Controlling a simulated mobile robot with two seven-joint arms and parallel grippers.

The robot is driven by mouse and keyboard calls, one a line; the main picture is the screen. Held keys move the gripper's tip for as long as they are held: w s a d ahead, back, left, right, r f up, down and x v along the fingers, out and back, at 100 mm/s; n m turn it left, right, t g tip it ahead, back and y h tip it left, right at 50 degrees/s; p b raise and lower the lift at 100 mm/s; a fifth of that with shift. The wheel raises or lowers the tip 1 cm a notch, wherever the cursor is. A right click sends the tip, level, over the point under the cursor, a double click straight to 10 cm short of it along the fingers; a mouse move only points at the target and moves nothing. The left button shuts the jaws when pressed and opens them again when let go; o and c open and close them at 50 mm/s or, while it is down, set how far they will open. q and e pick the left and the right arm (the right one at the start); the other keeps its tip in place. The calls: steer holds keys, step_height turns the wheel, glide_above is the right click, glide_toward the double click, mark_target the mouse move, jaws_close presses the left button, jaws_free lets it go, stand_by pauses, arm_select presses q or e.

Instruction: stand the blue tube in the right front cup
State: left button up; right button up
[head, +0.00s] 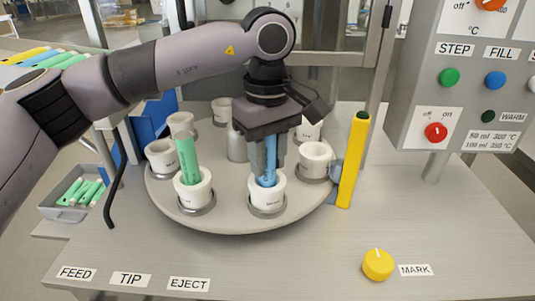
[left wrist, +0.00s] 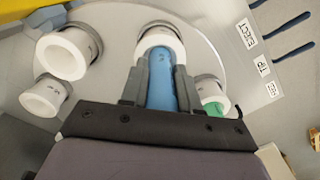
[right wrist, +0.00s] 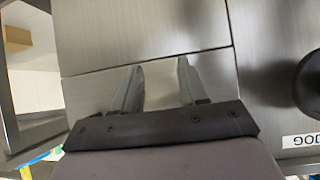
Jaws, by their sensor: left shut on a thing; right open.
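The blue tube (head: 268,172) stands upright with its lower end inside the right front cup (head: 267,191), a white cup on the round turntable. My left gripper (head: 267,165) is above that cup and shut on the tube. In the left wrist view the blue tube (left wrist: 160,82) runs between the two fingers (left wrist: 155,85) into the white cup (left wrist: 158,42). The tube's bottom is hidden inside the cup. My right gripper (right wrist: 157,85) is open and empty, above a bare grey surface, in the right wrist view.
A green tube (head: 188,160) stands in the left front cup (head: 194,193). Other white cups, such as one at right (head: 315,159), ring the turntable (head: 228,215). A yellow post (head: 353,160) stands at its right edge. A tray (head: 66,207) at left holds green tubes.

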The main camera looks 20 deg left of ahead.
arm_select(q)
steer(key=o, duration=1.1)
steer(key=shift+c, duration=0.2)
steer(key=shift+r, duration=3.6)
